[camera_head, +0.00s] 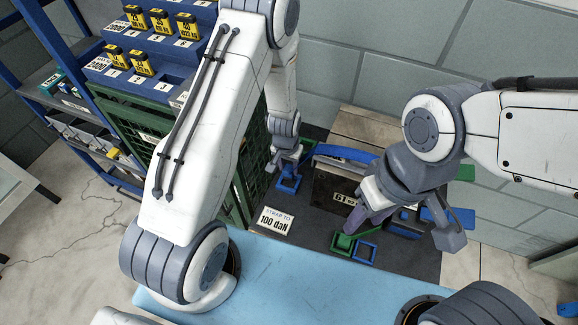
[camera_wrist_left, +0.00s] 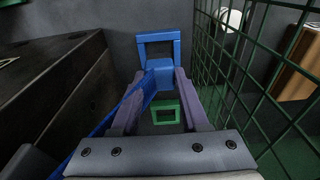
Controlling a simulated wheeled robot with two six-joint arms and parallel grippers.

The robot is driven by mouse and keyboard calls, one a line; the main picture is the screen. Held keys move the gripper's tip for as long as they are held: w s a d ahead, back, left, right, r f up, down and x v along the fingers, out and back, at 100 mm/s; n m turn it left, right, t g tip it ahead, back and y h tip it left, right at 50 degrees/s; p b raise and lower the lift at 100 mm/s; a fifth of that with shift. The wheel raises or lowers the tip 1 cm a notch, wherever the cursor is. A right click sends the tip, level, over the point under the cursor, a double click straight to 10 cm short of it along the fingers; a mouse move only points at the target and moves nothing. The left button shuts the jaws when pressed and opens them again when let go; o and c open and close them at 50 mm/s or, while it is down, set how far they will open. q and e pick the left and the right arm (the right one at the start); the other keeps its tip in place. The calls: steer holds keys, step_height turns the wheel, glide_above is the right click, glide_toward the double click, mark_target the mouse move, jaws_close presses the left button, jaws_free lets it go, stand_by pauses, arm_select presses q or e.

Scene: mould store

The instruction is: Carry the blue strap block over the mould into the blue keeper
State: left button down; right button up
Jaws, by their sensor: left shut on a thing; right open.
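My left gripper (camera_head: 284,163) is shut on the blue strap block (camera_wrist_left: 161,76), on the left side of the dark mould (camera_head: 334,191). A blue strap (camera_wrist_left: 122,108) runs from the block to lower left in the wrist view, and a blue band (camera_head: 345,152) arches by the mould's top in the head view. A square blue keeper (camera_wrist_left: 158,46) stands just beyond the block in the wrist view; a blue frame (camera_head: 288,182) shows below the gripper in the head view. I cannot tell whether block and keeper touch. My right gripper (camera_head: 412,218) is open, right of the mould.
A green keeper (camera_wrist_left: 165,113) shows below the block in the wrist view. Another green frame (camera_head: 342,243) and a blue frame (camera_head: 365,250) lie in front of the mould. A green mesh wall (camera_wrist_left: 255,75) stands close on the right. A "100 daN" card (camera_head: 274,221) lies front left.

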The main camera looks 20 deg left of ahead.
arm_select(q)
steer(key=shift+f, duration=0.1)
steer(key=shift+f+b, duration=2.25)
steer(key=shift+b, duration=0.1)
steer(key=shift+c, duration=1.7)
jaws_free()
step_height(320, 180, up, 3)
steer(key=shift+s+r+p, duration=0.1)
steer(key=shift+p, duration=0.9)
steer(key=r, duration=0.4)
steer(key=s+r, duration=0.1)
steer(key=r, duration=0.1)
steer(key=shift+r+p, duration=0.25)
steer(key=shift+p, duration=0.15)
steer(key=shift+r, duration=0.4)
